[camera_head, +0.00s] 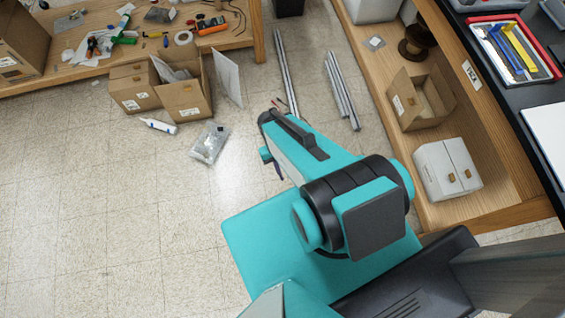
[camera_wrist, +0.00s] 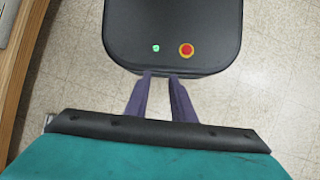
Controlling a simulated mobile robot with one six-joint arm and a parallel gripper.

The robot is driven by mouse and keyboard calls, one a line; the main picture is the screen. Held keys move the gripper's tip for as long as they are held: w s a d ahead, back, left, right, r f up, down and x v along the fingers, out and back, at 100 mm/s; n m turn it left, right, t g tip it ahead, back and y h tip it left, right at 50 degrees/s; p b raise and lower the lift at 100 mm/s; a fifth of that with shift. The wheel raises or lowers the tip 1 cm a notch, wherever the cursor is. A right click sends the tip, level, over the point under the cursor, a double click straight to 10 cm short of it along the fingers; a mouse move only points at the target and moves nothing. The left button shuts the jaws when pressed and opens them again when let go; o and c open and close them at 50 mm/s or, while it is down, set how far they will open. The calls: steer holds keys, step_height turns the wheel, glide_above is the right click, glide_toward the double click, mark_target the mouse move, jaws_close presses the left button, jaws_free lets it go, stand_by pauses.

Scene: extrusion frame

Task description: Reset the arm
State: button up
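My arm, teal with black joints, stretches over the floor in the head view, from the lower right up toward the middle. My gripper shows in the wrist view (camera_wrist: 161,80) as two dark purple fingers. A clear gap lies between the fingertips, with nothing held in it. The fingers point toward the black top of my own base, which carries a red button on a yellow ring and a small green light. In the head view only a dark sliver of a finger shows below the arm's far end; the rest is hidden.
Open cardboard boxes (camera_head: 185,98), a bag of parts (camera_head: 210,142) and a white bottle (camera_head: 158,126) are on the floor. Metal extrusions (camera_head: 342,90) lie beside the wooden shelf (camera_head: 480,130) at right. A wooden workbench (camera_head: 100,62) stands upper left. The left floor is clear.

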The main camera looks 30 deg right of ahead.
steer(key=shift+n+g, duration=0.3)
steer(key=shift+n, duration=0.2)
steer(key=s+a, duration=0.2)
steer(key=s, duration=0.1)
steer(key=shift+s+a+f, duration=0.1)
steer(key=shift+a+f, duration=0.25)
steer(key=shift+f, duration=0.05)
